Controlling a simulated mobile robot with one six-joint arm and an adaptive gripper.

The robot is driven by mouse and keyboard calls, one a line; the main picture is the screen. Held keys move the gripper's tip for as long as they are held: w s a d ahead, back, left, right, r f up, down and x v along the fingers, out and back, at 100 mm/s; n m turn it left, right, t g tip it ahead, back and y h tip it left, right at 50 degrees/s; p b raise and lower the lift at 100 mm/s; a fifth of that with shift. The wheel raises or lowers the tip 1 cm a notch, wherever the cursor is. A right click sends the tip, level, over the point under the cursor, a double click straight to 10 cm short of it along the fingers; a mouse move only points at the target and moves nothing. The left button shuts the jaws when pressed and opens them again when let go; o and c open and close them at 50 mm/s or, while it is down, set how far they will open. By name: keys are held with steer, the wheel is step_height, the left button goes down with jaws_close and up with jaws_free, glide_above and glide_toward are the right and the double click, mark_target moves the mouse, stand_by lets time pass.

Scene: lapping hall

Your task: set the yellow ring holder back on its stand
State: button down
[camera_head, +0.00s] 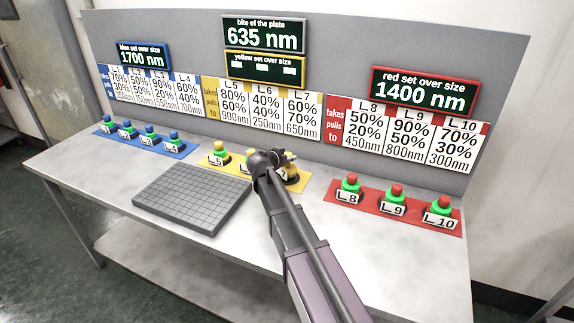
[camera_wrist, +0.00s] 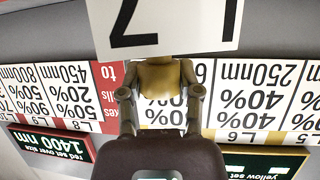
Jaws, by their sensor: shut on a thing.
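The yellow ring holder labelled L 7 (camera_head: 291,175) is at the right end of the yellow mat (camera_head: 229,169), partly hidden by my gripper. In the wrist view, its yellow part (camera_wrist: 160,78) is between my two fingers, and its white label (camera_wrist: 165,25) shows upside down, close up. My gripper (camera_wrist: 160,98) is shut on it; it also shows in the head view (camera_head: 284,158). I cannot tell whether the holder touches its stand. L 5 (camera_head: 218,155) stands at the left of the mat, and another yellow holder (camera_head: 245,165) is partly behind my wrist.
Blue holders (camera_head: 149,137) stand on a blue mat at left, red holders (camera_head: 392,199) on a red mat at right. A grey gridded plate (camera_head: 190,198) lies in front. The panel behind shows 635 nm on the plate display (camera_head: 265,36); the yellow display (camera_head: 265,66) shows blank blocks.

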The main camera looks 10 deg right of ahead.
steer(key=shift+f+b, duration=0.8)
steer(key=shift+f, duration=0.3)
steer(key=shift+f, duration=0.2)
steer(key=shift+c, duration=1.5)
jaws_free()
steer(key=shift+r, duration=0.1)
steer(key=shift+r, duration=0.15)
steer(key=shift+s+a+r, duration=0.1)
steer(key=p+v, duration=0.4)
steer(key=v, duration=0.7)
steer(key=shift+s+a+p, duration=0.2)
steer(key=shift+a+p, duration=0.1)
steer(key=shift+p, duration=0.1)
steer(key=shift+r, duration=0.15)
